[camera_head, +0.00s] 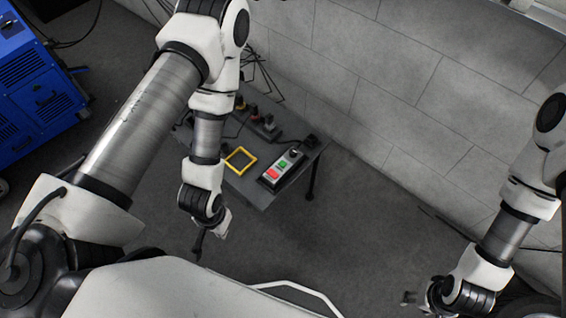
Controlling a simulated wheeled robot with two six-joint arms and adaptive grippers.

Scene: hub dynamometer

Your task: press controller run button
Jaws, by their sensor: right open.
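The controller (281,171) is a grey box with a dark rim on the small table, with a green button (283,164), a red button (272,175) and a dark knob at its far end. I cannot read any button labels. My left gripper (199,246) points down in front of the table's near left edge, apart from the controller; its fingers are too small and dark to judge. My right gripper (408,299) is open and empty at the lower right, far from the controller, above the floor.
The dark grey table (256,190) also bears a yellow square frame (240,160) and several small devices with cables at the back. A grey block wall (400,75) runs behind it. A blue machine (36,90) stands at the upper left. The floor right of the table is clear.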

